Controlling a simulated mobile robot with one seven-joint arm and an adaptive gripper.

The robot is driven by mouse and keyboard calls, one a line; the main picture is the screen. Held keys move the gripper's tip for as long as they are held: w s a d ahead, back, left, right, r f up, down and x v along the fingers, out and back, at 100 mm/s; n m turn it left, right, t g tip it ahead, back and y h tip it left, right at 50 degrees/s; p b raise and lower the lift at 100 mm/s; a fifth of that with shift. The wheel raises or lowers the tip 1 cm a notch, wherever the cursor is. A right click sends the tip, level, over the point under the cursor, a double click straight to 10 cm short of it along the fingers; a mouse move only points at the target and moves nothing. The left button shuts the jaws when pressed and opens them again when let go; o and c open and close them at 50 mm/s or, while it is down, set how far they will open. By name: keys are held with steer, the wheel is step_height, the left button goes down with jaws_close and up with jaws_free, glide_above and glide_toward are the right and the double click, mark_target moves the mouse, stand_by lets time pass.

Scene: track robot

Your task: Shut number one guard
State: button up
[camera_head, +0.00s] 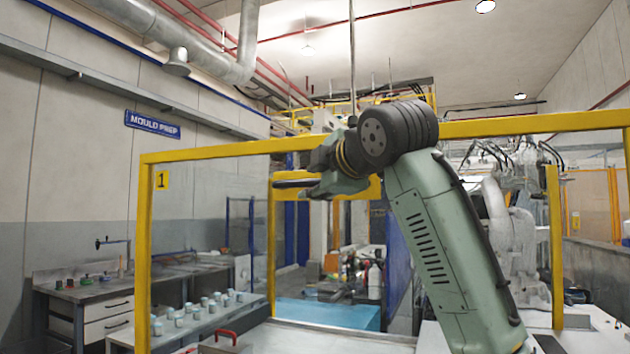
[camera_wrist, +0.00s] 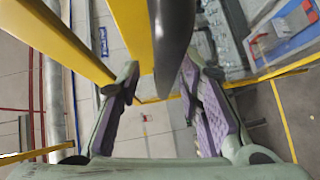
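A yellow frame (camera_head: 145,262) bears a yellow plate marked "1" (camera_head: 162,180) near the top of its left post. A second, narrower yellow frame (camera_head: 271,245) stands behind it; I cannot tell which part is the moving guard. My gripper (camera_head: 290,188) is high up in front of the narrower frame, pointing left. In the wrist view my gripper (camera_wrist: 160,100) is open, its purple-padded fingers apart. A dark rounded bar (camera_wrist: 174,40) reaches between the fingers, with no clear contact. Yellow bars (camera_wrist: 65,42) run beside and behind it. What the dark bar joins is hidden.
A workbench (camera_head: 90,288) with drawers stands at the left, and a lower bench (camera_head: 190,325) holds several small pots. A blue surface (camera_head: 325,314) lies below my arm. The yellow top beam (camera_head: 520,126) and right post (camera_head: 556,245) stand close to my arm.

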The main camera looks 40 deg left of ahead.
steer(key=v, duration=1.1)
steer(key=shift+s+d, duration=0.15)
steer(key=shift+d, duration=0.15)
